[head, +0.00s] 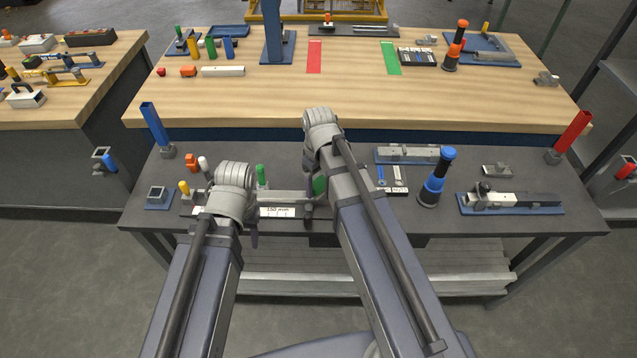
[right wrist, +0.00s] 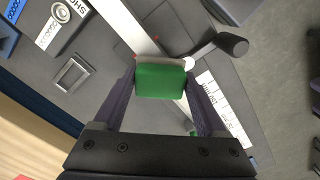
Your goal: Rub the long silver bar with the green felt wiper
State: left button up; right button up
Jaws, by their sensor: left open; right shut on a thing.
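The green felt wiper (right wrist: 160,82) is held between the fingers of my right gripper (right wrist: 162,72), which is shut on it. A bit of the green also shows beside my right wrist in the head view (head: 320,185). The long silver bar (right wrist: 128,22) runs diagonally under the wiper in the right wrist view. The wiper covers part of the bar; I cannot tell whether they touch. My left gripper (head: 250,232) is open, pointing down over the near bench, to the left of the right one; its fingers are mostly hidden by its wrist.
A lever with a black knob (right wrist: 232,44) stands beside the bar. On the dark near bench (head: 350,222) are a green peg (head: 261,175), a blue-and-black bottle (head: 436,180) and a clamp fixture (head: 510,200). A wooden bench (head: 270,100) with more parts lies behind.

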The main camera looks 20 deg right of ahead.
aim_at(318, 183)
jog(key=shift+r+p, duration=1.55)
jog(key=shift+r, duration=0.4)
notch_tip(318, 183, up, 3)
jog(key=p, duration=0.3)
jog(key=shift+r, duration=0.1)
